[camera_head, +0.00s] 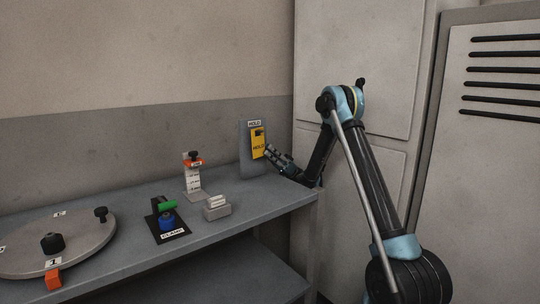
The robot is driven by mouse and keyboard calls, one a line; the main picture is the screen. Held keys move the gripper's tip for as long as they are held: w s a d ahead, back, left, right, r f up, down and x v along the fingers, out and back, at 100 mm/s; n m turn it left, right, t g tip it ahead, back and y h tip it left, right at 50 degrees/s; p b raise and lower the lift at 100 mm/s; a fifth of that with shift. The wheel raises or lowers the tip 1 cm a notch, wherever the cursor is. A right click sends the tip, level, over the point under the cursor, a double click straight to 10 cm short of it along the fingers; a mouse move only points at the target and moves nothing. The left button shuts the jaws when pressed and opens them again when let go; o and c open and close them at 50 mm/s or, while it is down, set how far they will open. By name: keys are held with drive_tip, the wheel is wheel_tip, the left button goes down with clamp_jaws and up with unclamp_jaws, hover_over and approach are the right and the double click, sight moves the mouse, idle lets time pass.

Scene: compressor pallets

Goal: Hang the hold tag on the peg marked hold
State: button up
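The yellow hold tag (257,145) stands against an upright grey board (246,165) at the back right of the bench. A white label reading HOLD (254,124) is at the board's top. A dark spot near the tag's top edge looks like the peg, but I cannot tell whether the tag's hole is around it. My gripper (267,152) is at the tag's lower right edge, reaching in from the right. Its fingers are small and dark here, and I cannot tell whether they touch or grip the tag.
A round grey turntable (80,243) with black knobs and an orange block (53,279) fills the bench's left. A clamp on a black base (167,228), an orange-topped gauge stand (193,176) and a small grey card block (216,209) stand mid-bench. Tall cabinets (350,60) rise behind my arm.

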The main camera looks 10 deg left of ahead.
drive_tip(key=shift+w, duration=0.15)
drive_tip(key=shift+o, duration=0.3)
drive_tip(key=v, duration=0.7)
drive_tip(key=shift+d+f, duration=0.15)
drive_tip(key=shift+f, duration=0.25)
drive_tip(key=shift+w, duration=0.1)
